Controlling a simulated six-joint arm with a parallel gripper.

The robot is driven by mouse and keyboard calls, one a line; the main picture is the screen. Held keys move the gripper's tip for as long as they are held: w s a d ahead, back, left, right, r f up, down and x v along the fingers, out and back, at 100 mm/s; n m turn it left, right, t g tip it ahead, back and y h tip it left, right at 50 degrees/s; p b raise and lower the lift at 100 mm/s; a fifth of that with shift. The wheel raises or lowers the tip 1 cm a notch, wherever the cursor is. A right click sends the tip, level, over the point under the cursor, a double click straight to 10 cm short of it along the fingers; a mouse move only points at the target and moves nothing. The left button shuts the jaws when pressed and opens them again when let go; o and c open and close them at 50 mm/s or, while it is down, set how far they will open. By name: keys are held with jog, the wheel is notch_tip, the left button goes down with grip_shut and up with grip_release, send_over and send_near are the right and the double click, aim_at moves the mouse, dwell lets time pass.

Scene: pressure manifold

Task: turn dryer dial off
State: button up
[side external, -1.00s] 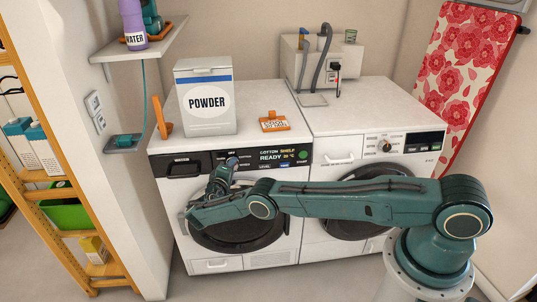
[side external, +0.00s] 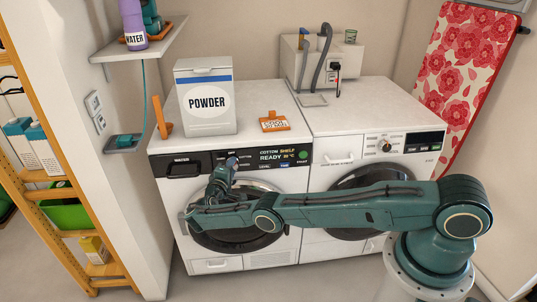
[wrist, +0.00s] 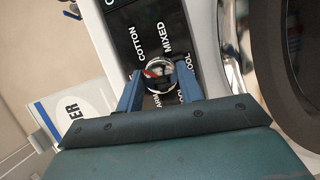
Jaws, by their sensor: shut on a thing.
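The dryer dial (wrist: 160,75) is a small round shiny knob with a red mark on its left side in the wrist view. It sits on the black control panel (side external: 196,162) of the left machine, among labels such as COTTON and MIXED. My gripper (wrist: 158,78) has a blue finger on either side of the dial and is shut on it. In the side view my gripper (side external: 231,163) is at the panel and hides the dial. The dryer display (side external: 284,154) reads COTTON SHELF and READY.
A second white machine (side external: 342,158) stands to the right. A POWDER box (side external: 208,115) and an orange-framed tag (side external: 273,123) are on top of the dryer. The round dryer door (side external: 240,238) lies below my arm.

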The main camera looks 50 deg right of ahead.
jog(key=o, duration=1)
jog(key=shift+a, duration=0.2)
notch_tip(320, 180, up, 7)
jog(key=s+a, duration=0.1)
jog(key=a, duration=0.1)
jog(key=shift+a, duration=0.15)
dwell(0.4)
jog(key=shift+r, duration=0.1)
